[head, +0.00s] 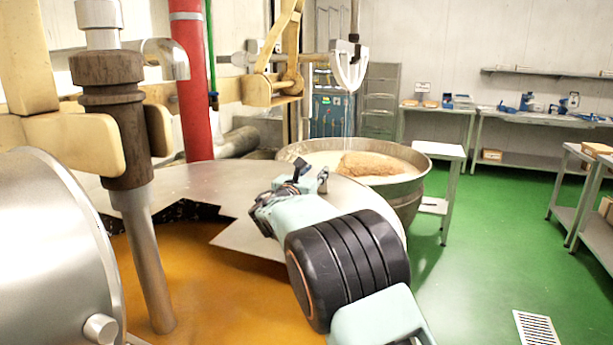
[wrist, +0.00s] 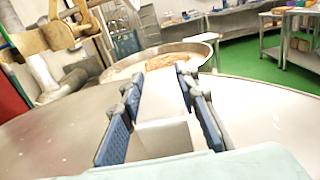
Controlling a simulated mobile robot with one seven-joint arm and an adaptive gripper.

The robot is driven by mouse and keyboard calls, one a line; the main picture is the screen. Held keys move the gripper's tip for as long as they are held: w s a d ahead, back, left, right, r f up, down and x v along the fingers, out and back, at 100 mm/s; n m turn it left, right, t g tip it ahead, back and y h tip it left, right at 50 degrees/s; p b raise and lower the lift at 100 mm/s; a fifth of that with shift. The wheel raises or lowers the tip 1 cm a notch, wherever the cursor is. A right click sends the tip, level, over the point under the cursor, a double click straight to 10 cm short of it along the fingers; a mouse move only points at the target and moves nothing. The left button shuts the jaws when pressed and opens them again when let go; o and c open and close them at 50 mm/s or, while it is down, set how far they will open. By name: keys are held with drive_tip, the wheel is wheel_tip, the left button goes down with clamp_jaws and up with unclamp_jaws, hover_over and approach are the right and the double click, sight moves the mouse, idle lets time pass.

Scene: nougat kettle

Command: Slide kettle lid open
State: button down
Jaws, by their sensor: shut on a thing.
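The kettle lid (head: 235,190) is a flat shiny metal plate over the near kettle. It covers the far and right part, and amber contents (head: 205,285) show in front of and below its jagged inner edge. In the wrist view the lid (wrist: 250,125) spreads out on both sides. A grey metal handle (wrist: 163,110) stands up from it, and a bit of it shows in the head view (head: 323,178). My gripper (head: 306,176) is over the lid, with its blue-padded fingers (wrist: 160,118) on either side of the handle, shut on it.
A thick stirring shaft (head: 145,240) goes down into the kettle at left. A second open bowl (head: 405,195) with a pale mass stands behind the lid, under a hanging white mixer tool (head: 350,70). Green floor (head: 480,250) is clear at right, with tables beyond.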

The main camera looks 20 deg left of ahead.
sight(319, 168)
drive_tip(key=shift+w+d+p, duration=0.2)
drive_tip(key=shift+w+p, duration=0.3)
drive_tip(key=shift+w, duration=1.6)
drive_tip(key=c, duration=1.5)
unclamp_jaws()
drive_tip(key=shift+s, duration=0.15)
drive_tip(key=s, duration=0.7)
drive_tip(key=s+a, duration=0.1)
drive_tip(key=s, duration=0.3)
drive_tip(key=shift+s, duration=0.45)
